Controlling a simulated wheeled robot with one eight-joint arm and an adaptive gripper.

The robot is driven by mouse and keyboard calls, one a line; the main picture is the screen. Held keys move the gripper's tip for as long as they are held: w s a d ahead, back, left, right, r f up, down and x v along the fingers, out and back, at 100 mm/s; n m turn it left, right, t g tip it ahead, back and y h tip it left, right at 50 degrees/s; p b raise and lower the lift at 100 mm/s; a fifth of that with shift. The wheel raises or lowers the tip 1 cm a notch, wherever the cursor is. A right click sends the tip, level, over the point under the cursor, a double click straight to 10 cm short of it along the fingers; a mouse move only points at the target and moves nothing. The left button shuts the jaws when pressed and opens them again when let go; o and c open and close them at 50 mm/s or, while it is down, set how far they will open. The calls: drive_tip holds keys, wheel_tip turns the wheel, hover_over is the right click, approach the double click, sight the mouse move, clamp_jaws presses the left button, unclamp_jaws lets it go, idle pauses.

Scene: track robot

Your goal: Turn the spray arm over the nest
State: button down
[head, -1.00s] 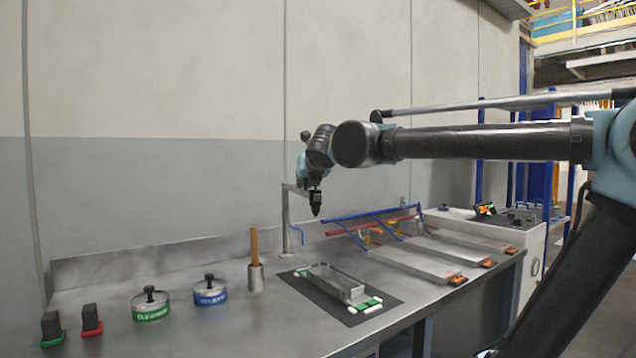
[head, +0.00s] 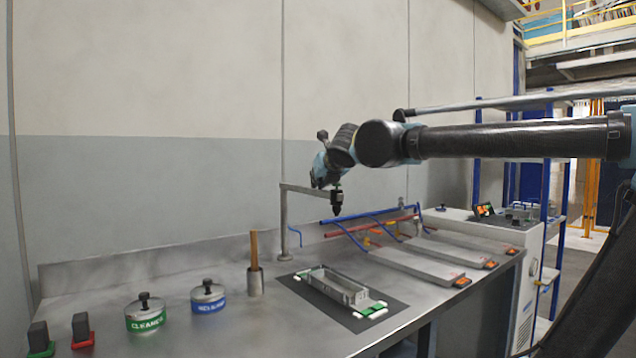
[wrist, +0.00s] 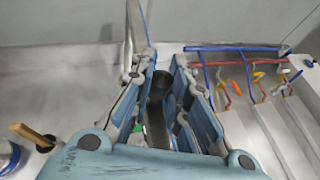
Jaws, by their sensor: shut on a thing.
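The spray arm (head: 303,189) is a grey bar on an upright post (head: 284,230) at the back of the bench. A dark nozzle (head: 337,208) hangs at its right end. My gripper (head: 334,187) is at that end; in the wrist view its fingers (wrist: 163,80) are closed around a dark cylinder (wrist: 156,112), part of the spray arm's end. The fingers hide some of it. The nest, a grey metal tray (head: 322,287) with green and white end pieces, lies on a dark mat (head: 303,297). The nozzle appears above its back part; exact alignment is unclear.
A wooden-handled tool stands in a metal cup (head: 255,281). Blue (head: 208,297) and green (head: 145,314) labelled tins and two dark blocks are at left. Grey plates (head: 418,265) with blue and red pipes (head: 358,231) lie right of the nest.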

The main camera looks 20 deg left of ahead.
drive_tip(key=c, duration=1.8)
unclamp_jaws()
drive_tip(key=shift+w+d, duration=0.2)
drive_tip(key=shift+d, duration=0.05)
drive_tip(key=shift+o, duration=1.3)
drive_tip(key=shift+w+d, duration=0.15)
drive_tip(key=shift+w, duration=0.05)
drive_tip(key=shift+s, duration=0.15)
drive_tip(key=shift+s, duration=0.1)
drive_tip(key=shift+s+r, duration=0.15)
drive_tip(key=shift+s, duration=0.1)
drive_tip(key=v, duration=1.1)
